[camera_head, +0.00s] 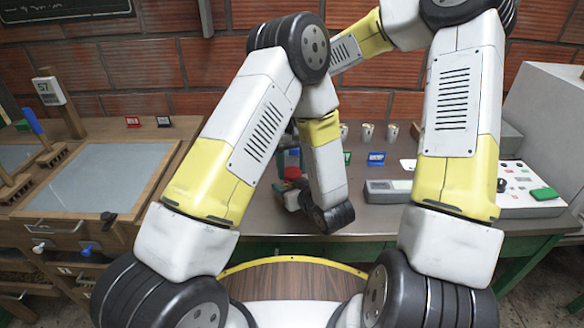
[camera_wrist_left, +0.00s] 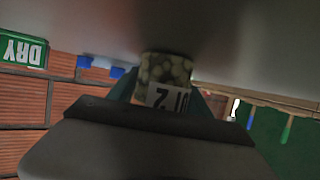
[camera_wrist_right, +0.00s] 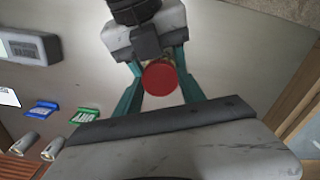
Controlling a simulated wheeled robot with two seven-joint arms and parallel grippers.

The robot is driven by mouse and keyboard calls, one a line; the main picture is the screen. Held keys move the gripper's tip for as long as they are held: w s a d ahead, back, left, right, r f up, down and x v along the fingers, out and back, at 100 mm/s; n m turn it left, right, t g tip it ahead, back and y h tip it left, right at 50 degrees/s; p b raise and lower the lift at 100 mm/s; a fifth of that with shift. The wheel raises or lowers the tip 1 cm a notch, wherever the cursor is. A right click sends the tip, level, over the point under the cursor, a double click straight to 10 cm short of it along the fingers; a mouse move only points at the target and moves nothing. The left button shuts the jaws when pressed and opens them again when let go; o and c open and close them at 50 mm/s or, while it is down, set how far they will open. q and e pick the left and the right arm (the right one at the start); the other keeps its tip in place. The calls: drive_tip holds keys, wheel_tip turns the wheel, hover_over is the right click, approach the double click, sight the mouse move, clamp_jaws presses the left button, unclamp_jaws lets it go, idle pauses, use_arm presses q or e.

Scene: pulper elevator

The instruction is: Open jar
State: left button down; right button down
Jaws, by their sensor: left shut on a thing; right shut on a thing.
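The jar (camera_wrist_left: 165,75) holds pale beans and has a white label, shown sideways in the left wrist view. Its red lid (camera_wrist_right: 160,78) faces the right wrist camera and shows in the head view (camera_head: 293,172). My left gripper (camera_wrist_left: 165,90) is shut on the jar's body, with teal fingers on both sides. My right gripper (camera_wrist_right: 160,80) is shut at the red lid, with a teal finger on either side of it. In the head view the right gripper (camera_head: 288,160) is partly hidden behind my left arm. The lid is on the jar.
A grey metal table (camera_head: 265,210) lies beneath. Several small cups (camera_head: 367,132) stand behind, with a green sign (camera_head: 347,158) and blue sign (camera_head: 376,159). A grey device (camera_head: 387,191) and control panel (camera_head: 530,190) are right. A wooden-framed tray (camera_head: 95,178) is left.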

sight(292, 172)
drive_tip(key=n, duration=0.6)
drive_tip(key=shift+r, duration=0.15)
idle(0.4)
drive_tip(key=shift+r, duration=1)
drive_tip(key=shift+r, duration=2)
use_arm(q)
drive_tip(key=shift+c, duration=1.9)
unclamp_jaws()
